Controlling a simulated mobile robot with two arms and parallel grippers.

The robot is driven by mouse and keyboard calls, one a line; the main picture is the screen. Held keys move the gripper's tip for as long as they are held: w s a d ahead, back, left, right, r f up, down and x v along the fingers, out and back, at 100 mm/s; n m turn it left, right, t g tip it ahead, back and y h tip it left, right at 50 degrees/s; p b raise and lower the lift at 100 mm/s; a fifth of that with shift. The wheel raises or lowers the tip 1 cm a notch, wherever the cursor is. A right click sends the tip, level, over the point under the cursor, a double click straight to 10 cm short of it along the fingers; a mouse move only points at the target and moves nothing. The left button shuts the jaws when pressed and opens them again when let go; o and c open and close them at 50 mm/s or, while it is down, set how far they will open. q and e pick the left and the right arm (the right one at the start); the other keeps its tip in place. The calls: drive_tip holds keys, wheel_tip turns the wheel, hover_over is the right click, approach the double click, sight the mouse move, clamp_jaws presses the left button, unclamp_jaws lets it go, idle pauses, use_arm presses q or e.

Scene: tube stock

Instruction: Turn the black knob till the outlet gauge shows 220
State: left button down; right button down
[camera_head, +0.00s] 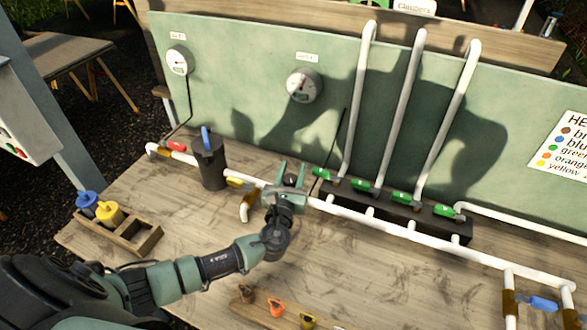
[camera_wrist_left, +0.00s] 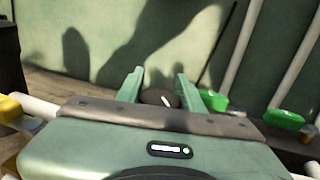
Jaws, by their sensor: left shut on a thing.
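The black knob (camera_wrist_left: 160,97), with a white pointer mark, sits between the two fingers of my left gripper (camera_wrist_left: 158,88) in the left wrist view. In the head view my left gripper (camera_head: 290,174) is at the white pipe run and shut on the knob, which is mostly hidden by the fingers. A round white gauge (camera_head: 304,85) with a small label above it is on the green panel behind the gripper; it seems to be the outlet gauge. Its number is too small to read. A second gauge (camera_head: 178,60) is at the upper left. My right gripper is not in view.
A dark cylinder with a blue lever (camera_head: 207,150) stands left of my gripper. Green-handled valves (camera_head: 362,186) and upright white pipes (camera_head: 405,100) stand to the right. A wooden rack (camera_head: 147,240) holds blue and yellow pieces. Coloured tags (camera_head: 277,307) lie at the front.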

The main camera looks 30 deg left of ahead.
use_arm(q)
drive_tip(key=shift+r, duration=0.1)
idle(0.3)
drive_tip(key=c, duration=0.9)
unclamp_jaws()
wheel_tip(320, 180, up, 20)
drive_tip(key=shift+p, duration=0.4)
